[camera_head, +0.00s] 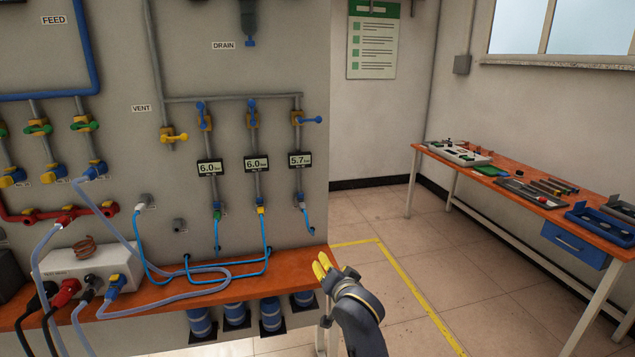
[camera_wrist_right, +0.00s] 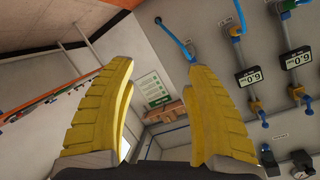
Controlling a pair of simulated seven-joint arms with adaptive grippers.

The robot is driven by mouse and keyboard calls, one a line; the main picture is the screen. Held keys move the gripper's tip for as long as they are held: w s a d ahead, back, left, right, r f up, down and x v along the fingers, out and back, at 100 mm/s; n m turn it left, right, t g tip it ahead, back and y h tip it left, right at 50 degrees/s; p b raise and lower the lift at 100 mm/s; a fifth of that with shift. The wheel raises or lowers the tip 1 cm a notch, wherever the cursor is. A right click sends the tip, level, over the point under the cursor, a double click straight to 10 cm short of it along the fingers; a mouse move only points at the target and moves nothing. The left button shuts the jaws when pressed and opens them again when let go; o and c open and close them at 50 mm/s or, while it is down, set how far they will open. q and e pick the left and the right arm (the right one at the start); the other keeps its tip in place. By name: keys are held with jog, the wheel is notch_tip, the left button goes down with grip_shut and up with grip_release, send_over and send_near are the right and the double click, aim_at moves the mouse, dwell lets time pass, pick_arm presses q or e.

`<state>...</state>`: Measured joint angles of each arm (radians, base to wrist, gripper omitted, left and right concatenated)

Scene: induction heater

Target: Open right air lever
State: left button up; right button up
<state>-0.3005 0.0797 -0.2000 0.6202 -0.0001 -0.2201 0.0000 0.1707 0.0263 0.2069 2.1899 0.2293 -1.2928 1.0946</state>
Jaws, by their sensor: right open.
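The right air lever (camera_head: 310,120) is a blue handle on a yellow valve at the right end of the panel, above the 5.7 display. It sticks out sideways to the right, across its pipe. In the right wrist view I cannot make it out; a finger covers that part of the panel. My right gripper (camera_head: 322,265) has yellow fingers and is well below the lever, near the right end of the orange bench. In the right wrist view it (camera_wrist_right: 165,105) is open, with nothing between the fingers. My left gripper is not in view.
Two neighbouring blue levers, left (camera_head: 201,110) and middle (camera_head: 252,112), stand upright along their pipes above 6.0 displays. Blue hoses (camera_head: 267,245) loop below the panel onto the bench (camera_head: 180,292). Right of the panel is open floor, then a table (camera_head: 455,168) with tools.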

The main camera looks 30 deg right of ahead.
jog(key=w+d+r+m+t, duration=0.2)
jog(key=w+r+m, duration=0.25)
jog(key=r, duration=0.35)
jog(key=w+d+r+m+t, duration=0.15)
jog(key=w+r+m, duration=0.3)
jog(key=r, duration=0.45)
jog(key=m+t+h, duration=0.1)
jog(key=m+t, duration=0.1)
jog(key=m, duration=0.6)
send_near(318, 122)
jog(key=x, duration=1.1)
jog(key=shift+c, duration=0.3)
grip_shut()
jog(key=shift+t, duration=0.25)
